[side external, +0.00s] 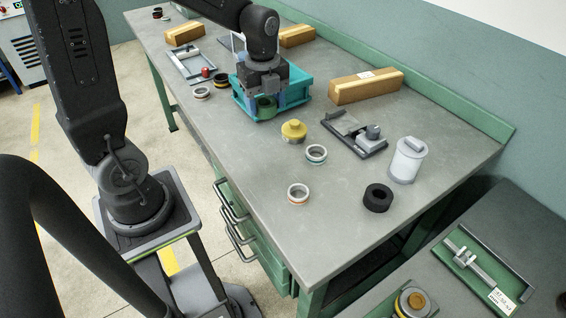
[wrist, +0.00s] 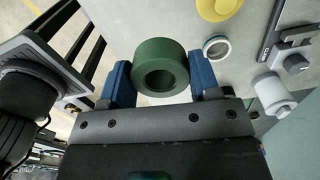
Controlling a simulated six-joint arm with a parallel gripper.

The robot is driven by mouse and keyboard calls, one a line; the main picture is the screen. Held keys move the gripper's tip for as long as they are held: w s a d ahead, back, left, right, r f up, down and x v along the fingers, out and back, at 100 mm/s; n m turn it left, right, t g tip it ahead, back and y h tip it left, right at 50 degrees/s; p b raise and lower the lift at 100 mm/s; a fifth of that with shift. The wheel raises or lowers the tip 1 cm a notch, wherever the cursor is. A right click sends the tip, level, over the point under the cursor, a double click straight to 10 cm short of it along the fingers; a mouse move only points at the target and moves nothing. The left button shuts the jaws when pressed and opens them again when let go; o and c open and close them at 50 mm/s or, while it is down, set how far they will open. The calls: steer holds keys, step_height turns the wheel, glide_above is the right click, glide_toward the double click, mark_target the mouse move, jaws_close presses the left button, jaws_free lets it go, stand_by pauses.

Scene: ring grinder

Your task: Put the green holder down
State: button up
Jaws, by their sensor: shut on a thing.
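The green holder (side external: 265,109) is a thick green ring with a round hole. My gripper (side external: 266,102) is shut on it, with the blue fingers on either side. In the wrist view the green holder (wrist: 153,54) sits between the two fingertips of my gripper (wrist: 160,82), its hole facing the camera. In the side view the holder is at the teal tray (side external: 300,98), in front of part of it. I cannot tell whether it touches the tray or hangs above it. My gripper hides part of the tray.
A yellow knobbed part (side external: 293,131), white rings (side external: 316,154) (side external: 298,193) and a black ring (side external: 377,198) stand on the grey bench.

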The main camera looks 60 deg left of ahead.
steer(key=s+a, duration=0.3)
steer(key=s, duration=0.3)
glide_above(275, 173)
step_height(275, 173, down, 8)
steer(key=shift+r, duration=0.25)
steer(key=shift+d+f, duration=0.1)
steer(key=shift+f, duration=1.9)
steer(key=shift+f, duration=0.15)
steer(key=o, duration=0.9)
